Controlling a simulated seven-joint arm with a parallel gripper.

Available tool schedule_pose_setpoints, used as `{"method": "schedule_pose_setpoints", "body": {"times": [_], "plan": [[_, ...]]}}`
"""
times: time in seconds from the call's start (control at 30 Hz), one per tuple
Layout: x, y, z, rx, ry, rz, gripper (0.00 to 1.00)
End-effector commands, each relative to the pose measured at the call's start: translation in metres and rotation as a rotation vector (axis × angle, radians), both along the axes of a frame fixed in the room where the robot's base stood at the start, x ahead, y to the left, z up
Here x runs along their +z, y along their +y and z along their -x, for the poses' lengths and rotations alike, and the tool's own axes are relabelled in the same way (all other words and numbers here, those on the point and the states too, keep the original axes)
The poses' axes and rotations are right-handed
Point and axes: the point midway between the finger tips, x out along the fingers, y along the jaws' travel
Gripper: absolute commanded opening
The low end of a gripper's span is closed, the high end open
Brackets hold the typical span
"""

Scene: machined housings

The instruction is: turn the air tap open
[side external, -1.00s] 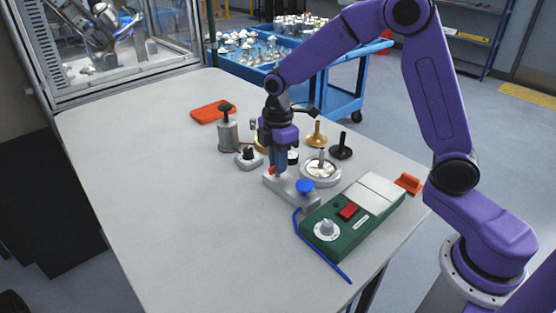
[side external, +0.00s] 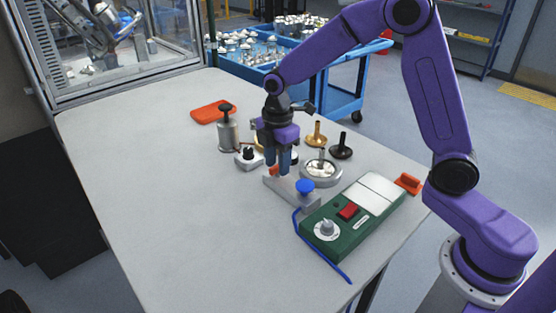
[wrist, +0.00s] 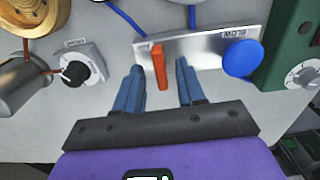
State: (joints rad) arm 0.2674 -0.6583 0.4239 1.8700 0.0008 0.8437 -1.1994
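The air tap is an orange lever (wrist: 158,62) on a silver plate (wrist: 200,48) that also carries a round blue knob (wrist: 242,58) by the label "BLOW". In the wrist view the lever points toward my gripper, across the plate's near edge. My gripper (wrist: 159,72) is open, with one blue finger on each side of the lever and a visible gap on both sides. In the side view the blue fingers (side external: 278,168) point down over the plate's left end, and the lever (side external: 272,171) shows partly at them. The blue knob (side external: 305,187) stands to the right. I cannot tell the exact fingertip height.
A green control box (side external: 345,222) with a red switch lies right of the plate. A white block with a black knob (side external: 248,155) and a metal canister (side external: 228,132) stand to the left. A round dial (side external: 320,172) sits behind. The table's front left is clear.

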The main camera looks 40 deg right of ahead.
Motion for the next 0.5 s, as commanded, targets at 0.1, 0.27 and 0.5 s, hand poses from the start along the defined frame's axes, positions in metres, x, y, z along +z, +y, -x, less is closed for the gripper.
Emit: {"method": "schedule_pose_setpoints", "body": {"times": [0.1, 0.27, 0.5], "plan": [[-0.001, -0.001, 0.000, -0.002, 0.002, 0.001, 0.38], [0.000, -0.001, 0.000, -0.003, 0.002, 0.001, 0.38], [0.027, -0.001, 0.000, -0.003, -0.002, 0.000, 0.38]]}}
